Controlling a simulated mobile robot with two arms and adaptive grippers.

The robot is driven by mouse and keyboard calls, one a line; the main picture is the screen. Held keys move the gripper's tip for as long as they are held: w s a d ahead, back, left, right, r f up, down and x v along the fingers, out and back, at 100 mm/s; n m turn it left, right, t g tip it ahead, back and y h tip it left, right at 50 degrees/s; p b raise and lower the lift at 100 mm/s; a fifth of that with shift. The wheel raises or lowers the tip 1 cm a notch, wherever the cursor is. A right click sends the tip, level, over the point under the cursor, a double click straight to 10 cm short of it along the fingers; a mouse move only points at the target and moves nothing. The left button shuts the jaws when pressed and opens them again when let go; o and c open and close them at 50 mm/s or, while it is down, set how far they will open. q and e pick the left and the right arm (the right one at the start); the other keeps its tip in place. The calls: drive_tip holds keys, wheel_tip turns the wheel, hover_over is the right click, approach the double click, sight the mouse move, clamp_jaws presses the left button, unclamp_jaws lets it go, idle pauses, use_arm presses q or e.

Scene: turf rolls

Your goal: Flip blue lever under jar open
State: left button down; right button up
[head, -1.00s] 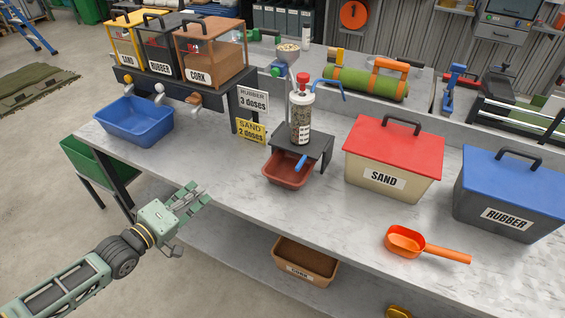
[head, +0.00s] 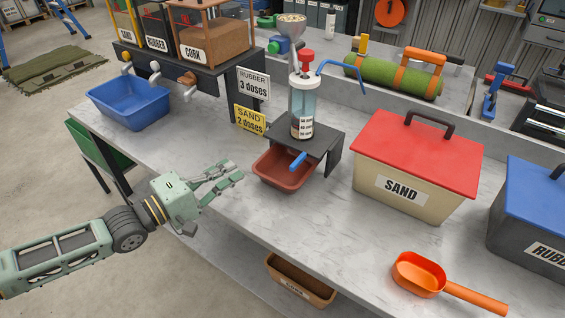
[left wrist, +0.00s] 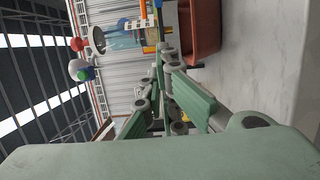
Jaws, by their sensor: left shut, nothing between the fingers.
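The clear jar (head: 303,105) with a red cap stands upright on a small dark stand (head: 318,141). Its upper part looks empty; a label covers its lower part. The blue lever (head: 298,160) sticks out under the jar, at the stand's front, above a red-brown tray (head: 282,178). My left gripper (head: 234,172) is shut and empty, left of the tray and apart from the lever. In the left wrist view, its fingers (left wrist: 165,58) point toward the tray (left wrist: 203,30) and the jar (left wrist: 125,40). My right gripper is not in view.
A blue tub (head: 128,103) stands at the left under the dispensers. Rubber and sand dose signs (head: 252,102) stand left of the jar. The red-lidded sand box (head: 415,165) is close on the right, with an orange scoop (head: 420,275) in front.

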sight(298, 161)
use_arm(q)
drive_tip(key=shift+w+d+f, duration=0.1)
drive_tip(key=shift+f, duration=0.1)
drive_tip(key=x, duration=0.4)
drive_tip(key=p+x, duration=0.1)
drive_tip(key=x, duration=0.4)
drive_tip(key=shift+w+d+r, duration=0.15)
drive_tip(key=shift+d+r, duration=0.05)
drive_tip(key=d+p, duration=0.1)
drive_tip(key=s+d+p, duration=0.1)
drive_tip(key=shift+s+d, duration=0.15)
drive_tip(key=shift+d, duration=0.15)
drive_tip(key=shift+s+d, duration=0.3)
drive_tip(key=shift+d, duration=0.05)
drive_tip(key=shift+d+f, duration=0.15)
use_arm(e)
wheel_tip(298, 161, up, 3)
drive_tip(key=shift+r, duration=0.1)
use_arm(q)
drive_tip(key=shift+p, duration=0.35)
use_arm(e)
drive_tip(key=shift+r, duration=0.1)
